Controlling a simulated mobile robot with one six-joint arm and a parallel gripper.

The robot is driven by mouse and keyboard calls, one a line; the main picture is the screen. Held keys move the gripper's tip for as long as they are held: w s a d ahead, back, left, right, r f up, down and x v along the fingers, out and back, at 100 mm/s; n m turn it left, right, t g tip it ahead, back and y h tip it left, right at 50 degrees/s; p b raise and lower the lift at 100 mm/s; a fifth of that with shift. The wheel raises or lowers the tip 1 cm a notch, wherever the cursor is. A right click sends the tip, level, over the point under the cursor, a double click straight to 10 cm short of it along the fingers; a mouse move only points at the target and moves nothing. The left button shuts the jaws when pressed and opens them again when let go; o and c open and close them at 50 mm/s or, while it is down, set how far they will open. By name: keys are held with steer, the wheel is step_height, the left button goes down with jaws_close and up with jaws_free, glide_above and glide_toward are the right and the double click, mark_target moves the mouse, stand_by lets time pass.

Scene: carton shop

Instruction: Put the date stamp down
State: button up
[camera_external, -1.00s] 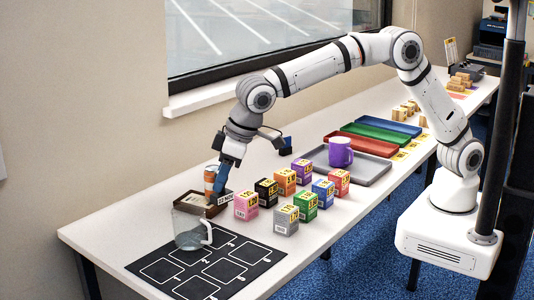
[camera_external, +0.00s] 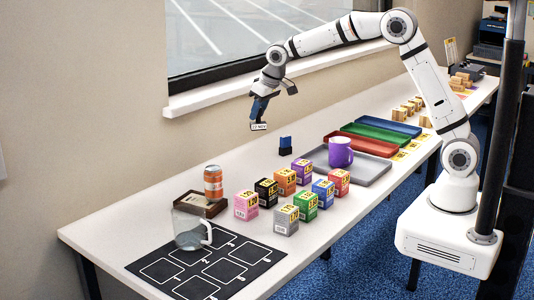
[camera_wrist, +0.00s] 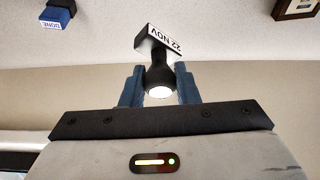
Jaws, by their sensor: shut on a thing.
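The date stamp (camera_external: 259,126) has a black handle and a white label reading 22 NOV; it also shows in the wrist view (camera_wrist: 166,45). My gripper (camera_external: 260,112) is shut on its handle and holds it well above the table, near the wall below the window. In the wrist view my blue fingers (camera_wrist: 159,88) are on both sides of the handle. The white table (camera_external: 235,160) below the stamp is bare there.
A blue stamp (camera_external: 285,146) marked DONE stands to the right; it shows in the wrist view (camera_wrist: 55,14). A brown framed pad (camera_external: 216,210), orange can (camera_external: 213,182), glass mug (camera_external: 190,232) and several small cartons (camera_external: 286,220) stand nearer. A purple mug (camera_external: 340,152) is on a grey tray (camera_external: 373,172).

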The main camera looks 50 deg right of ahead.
steer(key=d, duration=0.6)
steer(key=shift+m, duration=0.4)
steer(key=shift+w+d+f+p, duration=0.15)
steer(key=shift+f+p, duration=0.15)
steer(key=shift+f, duration=3.45)
steer(key=shift+d+f+p, duration=0.1)
steer(key=shift+f+p, duration=0.2)
steer(key=shift+f, duration=3.45)
steer(key=shift+f, duration=0.1)
steer(key=o, duration=0.5)
steer(key=shift+f, duration=0.15)
steer(key=o, duration=0.5)
